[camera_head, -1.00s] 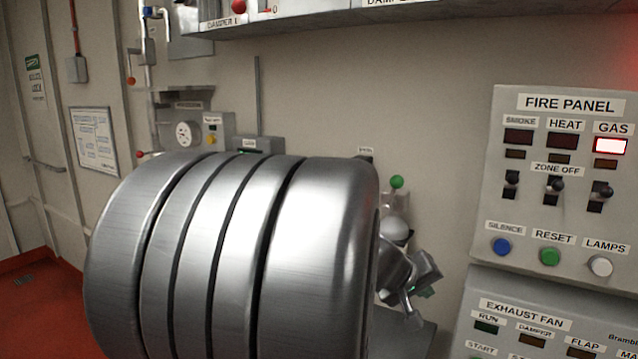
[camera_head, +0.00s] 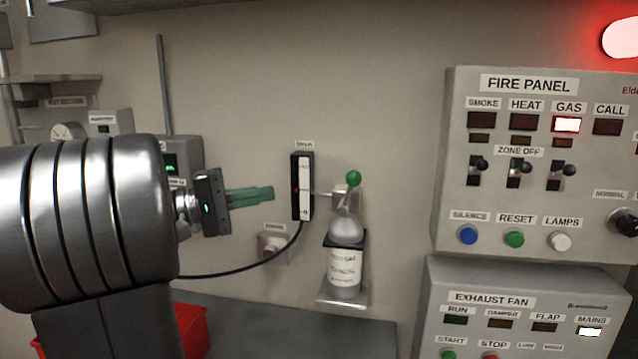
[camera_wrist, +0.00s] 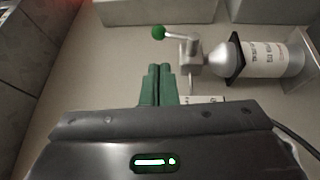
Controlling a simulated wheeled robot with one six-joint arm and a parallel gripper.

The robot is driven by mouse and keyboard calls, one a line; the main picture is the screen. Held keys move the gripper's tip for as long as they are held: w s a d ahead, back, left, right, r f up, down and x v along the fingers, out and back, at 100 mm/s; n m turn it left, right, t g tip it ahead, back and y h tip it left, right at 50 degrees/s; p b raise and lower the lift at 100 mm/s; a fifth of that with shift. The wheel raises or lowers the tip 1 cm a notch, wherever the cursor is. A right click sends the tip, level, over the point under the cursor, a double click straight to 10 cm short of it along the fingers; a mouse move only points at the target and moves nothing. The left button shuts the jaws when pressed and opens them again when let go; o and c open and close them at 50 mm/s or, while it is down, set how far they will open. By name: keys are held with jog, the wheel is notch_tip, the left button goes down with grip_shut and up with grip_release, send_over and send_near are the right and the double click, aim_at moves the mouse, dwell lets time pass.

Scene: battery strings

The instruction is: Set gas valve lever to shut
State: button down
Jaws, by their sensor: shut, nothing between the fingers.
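The gas valve lever has a green ball knob (camera_head: 353,178) on a thin stem, tilted up and to the right above the valve block (camera_head: 345,198). The valve sits on top of a small test gas bottle (camera_head: 344,265) on a wall bracket. My gripper (camera_head: 272,193) has green fingers, shut and empty, pointing right, to the left of the valve and apart from it in the picture. In the wrist view the green knob (camera_wrist: 158,32) is just beyond the closed fingertips (camera_wrist: 158,68), with the lever running right to the valve block (camera_wrist: 189,50).
A dark-framed gauge (camera_head: 302,187) on the wall joins the valve by a thin tube. A black cable (camera_head: 245,270) loops below it. The fire panel (camera_head: 535,165) with its GAS light lit stands right, above the exhaust fan panel (camera_head: 520,310). A red bin (camera_head: 190,325) is lower left.

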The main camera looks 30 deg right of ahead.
aim_at(350, 183)
jog(key=f+p+x, duration=0.1)
jog(key=p+x, duration=0.2)
jog(key=x, duration=1)
jog(key=shift+d+r, duration=0.25)
jog(key=shift+r, duration=0.25)
jog(key=shift+s+d+r+m+y, duration=0.15)
jog(key=shift+s+d+m+y, duration=0.15)
jog(key=shift+y, duration=0.3)
jog(key=shift+s+d+r+m+t+y, duration=0.15)
jog(key=shift+s+d+m+t+y, duration=0.4)
jog(key=shift+y, duration=0.55)
jog(key=s+d+f+m+t+y+p, duration=0.3)
jog(key=d+t+y, duration=0.1)
jog(key=y, duration=0.3)
jog(key=shift+s+y, duration=0.15)
jog(key=shift+y, duration=0.15)
